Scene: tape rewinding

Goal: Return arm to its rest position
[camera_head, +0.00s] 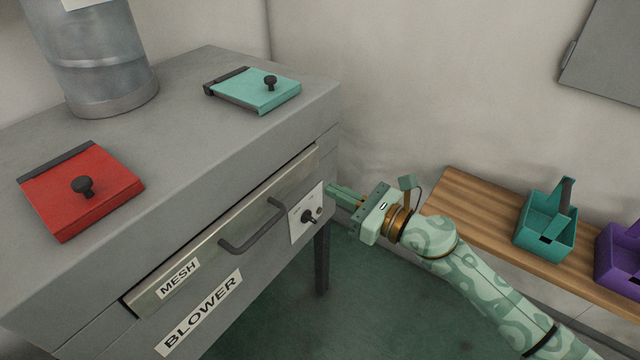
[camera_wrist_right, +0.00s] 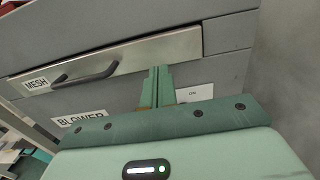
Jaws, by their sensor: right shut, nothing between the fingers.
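My right arm comes in from the lower right in the head view. Its green gripper (camera_head: 340,194) is shut and empty, close to the right end of the cabinet front, beside the white switch plate (camera_head: 304,226) with a dark switch (camera_head: 308,215). I cannot tell whether the fingertips touch the cabinet. In the right wrist view the shut fingers (camera_wrist_right: 157,84) point at the cabinet front and partly cover the white plate (camera_wrist_right: 194,94). The drawer labelled MESH (camera_head: 178,279) with a dark handle (camera_head: 252,226) looks closed. My left gripper is not in view.
The grey cabinet (camera_head: 190,110) carries a red hatch (camera_head: 110,205), a teal hatch (camera_head: 245,95) and a metal cylinder (camera_head: 100,60). A wooden shelf (camera_head: 475,205) at right holds a teal bin (camera_head: 540,240) and a purple bin (camera_head: 615,262). Green floor (camera_head: 370,310) is clear.

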